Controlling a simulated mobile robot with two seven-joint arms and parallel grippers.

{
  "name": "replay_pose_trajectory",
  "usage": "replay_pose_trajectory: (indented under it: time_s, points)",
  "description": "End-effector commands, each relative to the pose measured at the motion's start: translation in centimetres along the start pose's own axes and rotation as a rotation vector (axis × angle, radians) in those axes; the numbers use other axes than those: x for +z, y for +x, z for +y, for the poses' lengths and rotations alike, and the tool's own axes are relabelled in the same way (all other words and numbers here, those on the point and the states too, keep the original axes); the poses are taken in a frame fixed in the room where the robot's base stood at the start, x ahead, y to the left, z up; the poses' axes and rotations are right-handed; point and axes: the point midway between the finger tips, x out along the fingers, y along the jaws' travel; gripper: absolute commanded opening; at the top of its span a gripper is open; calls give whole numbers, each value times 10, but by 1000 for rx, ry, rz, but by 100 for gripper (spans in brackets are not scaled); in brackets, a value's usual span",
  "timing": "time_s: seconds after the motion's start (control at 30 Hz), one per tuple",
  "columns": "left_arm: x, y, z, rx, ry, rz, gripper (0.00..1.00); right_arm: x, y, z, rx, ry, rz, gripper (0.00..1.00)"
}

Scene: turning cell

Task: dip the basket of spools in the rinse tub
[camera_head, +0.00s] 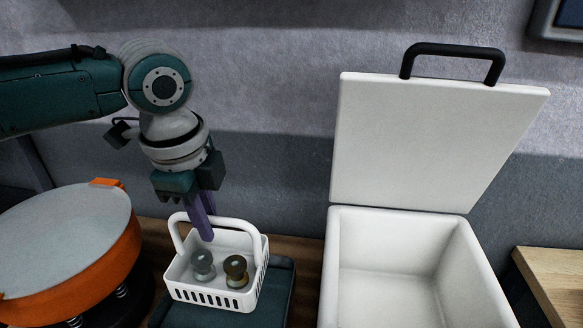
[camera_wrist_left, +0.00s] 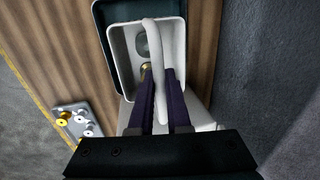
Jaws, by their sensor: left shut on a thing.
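The white basket (camera_head: 212,297) sits on a dark tray at the lower middle of the head view, with its handle raised. Two spools stand inside it, a grey one (camera_head: 203,264) and a brass-coloured one (camera_head: 236,270). My left gripper (camera_head: 207,232) comes down from above, its purple fingers shut on the basket's handle. In the left wrist view the handle (camera_wrist_left: 154,45) runs between the two fingers (camera_wrist_left: 163,90). The white rinse tub (camera_head: 334,270) stands to the right of the basket, its lid (camera_head: 425,140) raised and its inside showing. My right gripper is not in view.
An orange round machine with a grey top (camera_head: 65,240) stands left of the basket. The dark tray (camera_head: 275,300) lies under the basket. A wooden surface (camera_head: 555,280) is at the far right. A small grey plate with fittings (camera_wrist_left: 78,120) shows in the left wrist view.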

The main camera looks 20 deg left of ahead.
Motion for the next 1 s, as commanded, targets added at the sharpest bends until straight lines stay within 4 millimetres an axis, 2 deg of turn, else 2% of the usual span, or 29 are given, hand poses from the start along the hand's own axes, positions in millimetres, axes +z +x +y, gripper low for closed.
replay_pose_trajectory:
  time_s: [0.03, 0.3, 1.0]
  points:
    - [0, 8, 1, -2, 0, 0, 0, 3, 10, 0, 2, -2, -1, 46]
    - [0, 28, 5, -2, 2, 0, 0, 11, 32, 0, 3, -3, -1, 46]
    - [0, 87, 16, 0, 1, 0, 0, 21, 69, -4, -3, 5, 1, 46]
